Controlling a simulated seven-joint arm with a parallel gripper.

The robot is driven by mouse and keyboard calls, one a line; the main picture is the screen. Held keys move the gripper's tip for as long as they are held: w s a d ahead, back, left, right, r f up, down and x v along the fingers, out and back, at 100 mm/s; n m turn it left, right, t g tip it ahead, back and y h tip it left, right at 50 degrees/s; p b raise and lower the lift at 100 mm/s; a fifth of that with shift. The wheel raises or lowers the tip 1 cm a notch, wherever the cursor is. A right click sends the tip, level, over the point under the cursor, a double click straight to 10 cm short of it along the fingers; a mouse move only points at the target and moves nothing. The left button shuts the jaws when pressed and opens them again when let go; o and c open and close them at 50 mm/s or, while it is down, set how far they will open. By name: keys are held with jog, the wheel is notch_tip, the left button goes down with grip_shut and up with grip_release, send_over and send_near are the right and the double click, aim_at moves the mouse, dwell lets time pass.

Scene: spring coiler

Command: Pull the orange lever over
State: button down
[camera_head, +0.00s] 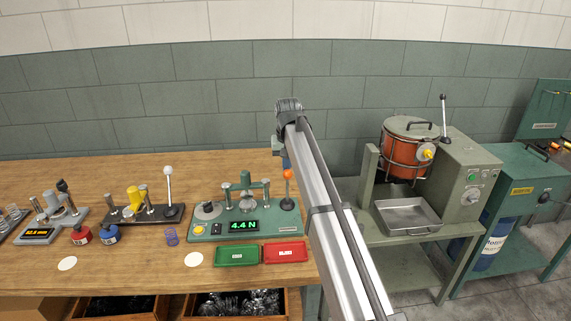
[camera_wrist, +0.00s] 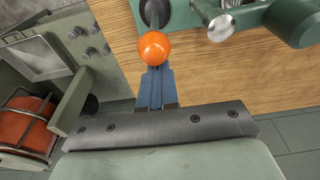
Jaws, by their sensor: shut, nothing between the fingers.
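The orange lever's ball knob (camera_head: 288,174) stands on a dark stalk at the right end of the green tester (camera_head: 215,230), whose display reads 4.4 N. In the wrist view the orange ball (camera_wrist: 154,48) sits right at the tips of my gripper (camera_wrist: 155,70). Its blue fingers are shut together with nothing between them. The lever's dark base (camera_wrist: 154,12) shows beyond the ball. In the head view my arm hides most of the gripper, just above the knob.
A green tray (camera_head: 237,255) and a red tray (camera_head: 285,252) lie in front of the tester. Left of it stand a purple spring (camera_head: 171,236) and a white-knobbed lever device (camera_head: 145,213). On the right is a machine with an orange drum (camera_head: 402,150) and a metal pan (camera_head: 405,214).

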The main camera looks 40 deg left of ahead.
aim_at(288, 176)
jog(key=shift+s+d, duration=0.1)
jog(key=shift+s+d+f, duration=0.15)
jog(key=shift+s+d, duration=0.6)
dwell(0.3)
jog(key=shift+s+d+f, duration=0.3)
jog(key=shift+s+d, duration=0.45)
jog(key=shift+s+d+f, duration=0.15)
jog(key=shift+s+d, duration=0.15)
jog(key=shift+w+a, duration=0.15)
dwell(0.3)
